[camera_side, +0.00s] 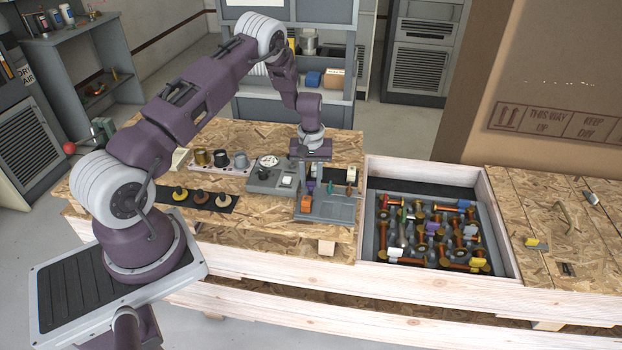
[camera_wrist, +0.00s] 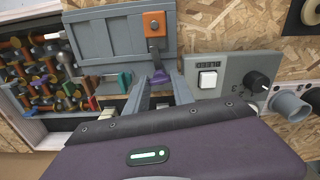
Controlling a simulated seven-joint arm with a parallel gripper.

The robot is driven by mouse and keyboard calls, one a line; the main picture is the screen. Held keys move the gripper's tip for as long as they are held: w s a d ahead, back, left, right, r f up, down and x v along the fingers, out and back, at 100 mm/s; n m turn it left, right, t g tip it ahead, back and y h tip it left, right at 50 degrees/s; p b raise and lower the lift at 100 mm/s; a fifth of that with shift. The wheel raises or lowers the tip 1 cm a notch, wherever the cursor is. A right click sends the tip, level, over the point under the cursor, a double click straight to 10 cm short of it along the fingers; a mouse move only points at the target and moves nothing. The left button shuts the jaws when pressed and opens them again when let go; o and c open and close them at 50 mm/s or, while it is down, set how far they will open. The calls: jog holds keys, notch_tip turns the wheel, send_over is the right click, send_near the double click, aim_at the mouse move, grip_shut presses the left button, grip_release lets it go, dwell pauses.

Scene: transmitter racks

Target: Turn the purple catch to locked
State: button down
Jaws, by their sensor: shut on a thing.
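The purple catch (camera_wrist: 160,78) shows between my fingertips in the wrist view, at the near edge of a grey panel (camera_wrist: 105,42). My gripper (camera_wrist: 161,84) is shut on it. In the side view my gripper (camera_side: 310,176) points down at the grey fixture (camera_side: 335,208) on the bench, and the fingers largely hide the catch. An orange block (camera_wrist: 154,23) with a dark stem sits on the panel, in line with the purple catch. A green catch or handle (camera_wrist: 125,80) stands beside the purple one. I cannot read a locked mark.
A grey box with a white button (camera_wrist: 207,79) and black knob (camera_wrist: 257,82) adjoins the fixture. A crate (camera_side: 371,240) of coloured parts stands right of it in the side view. Several round knobs lie on a black strip (camera_side: 166,194) at the left.

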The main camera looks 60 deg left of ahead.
jog(key=shift+m, duration=0.7)
jog(key=c, duration=1.1)
grip_release()
